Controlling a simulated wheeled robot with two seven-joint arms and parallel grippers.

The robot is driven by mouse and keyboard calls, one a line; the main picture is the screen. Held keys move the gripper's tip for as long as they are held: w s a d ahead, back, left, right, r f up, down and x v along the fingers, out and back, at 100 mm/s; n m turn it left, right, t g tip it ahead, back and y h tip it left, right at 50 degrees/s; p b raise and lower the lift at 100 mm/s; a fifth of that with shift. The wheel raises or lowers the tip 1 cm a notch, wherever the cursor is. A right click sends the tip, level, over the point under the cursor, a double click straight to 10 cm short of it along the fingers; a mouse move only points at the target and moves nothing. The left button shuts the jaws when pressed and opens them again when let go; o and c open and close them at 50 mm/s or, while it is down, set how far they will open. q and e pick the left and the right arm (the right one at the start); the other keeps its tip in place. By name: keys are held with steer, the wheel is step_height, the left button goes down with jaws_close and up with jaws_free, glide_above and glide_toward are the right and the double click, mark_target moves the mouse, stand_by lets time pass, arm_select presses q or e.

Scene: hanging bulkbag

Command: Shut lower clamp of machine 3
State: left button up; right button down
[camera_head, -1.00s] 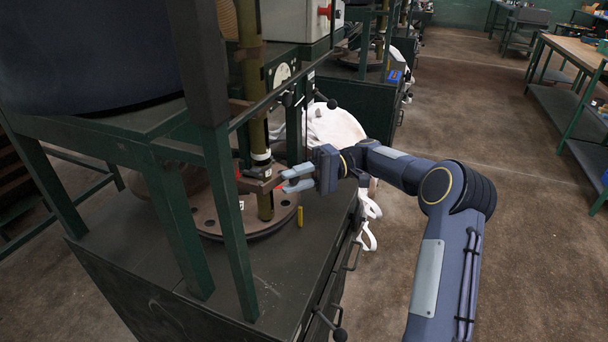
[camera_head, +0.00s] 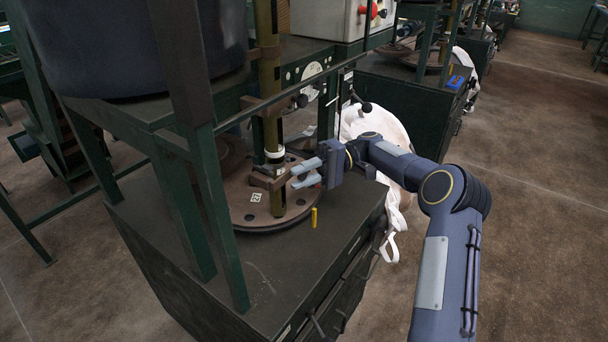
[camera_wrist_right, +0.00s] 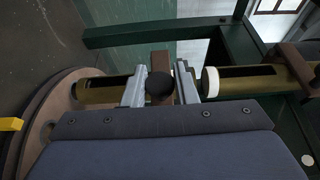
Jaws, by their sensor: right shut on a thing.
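The brass-coloured post (camera_head: 270,110) of the nearest machine stands upright on a round brown plate (camera_head: 240,207). The brown lower clamp (camera_head: 266,180) sits around this post, just above the plate and under a white ring (camera_head: 274,154). My right gripper (camera_head: 305,174) is at the clamp's right side. In the right wrist view, my right gripper (camera_wrist_right: 160,92) has its fingers on either side of a black ball knob (camera_wrist_right: 160,88) and the brown clamp part (camera_wrist_right: 161,62) behind it. The fingers hide part of the clamp. My left gripper is in neither view.
A green frame upright (camera_head: 231,215) stands left of the plate. A crossbar with black knobs (camera_head: 300,102) runs above my right gripper. A yellow piece (camera_head: 314,217) stands on the dark cabinet top (camera_head: 262,268). A white bag (camera_head: 362,130) hangs behind my right wrist. Open floor lies right.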

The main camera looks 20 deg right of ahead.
steer(key=c, duration=1.1)
jaws_free()
steer(key=shift+w, duration=0.1)
steer(key=shift+c, duration=0.2)
steer(key=shift+d, duration=0.1)
steer(key=p+v, duration=0.7)
steer(key=p, duration=0.1)
steer(key=shift+d, duration=0.35)
steer(key=shift+f, duration=0.1)
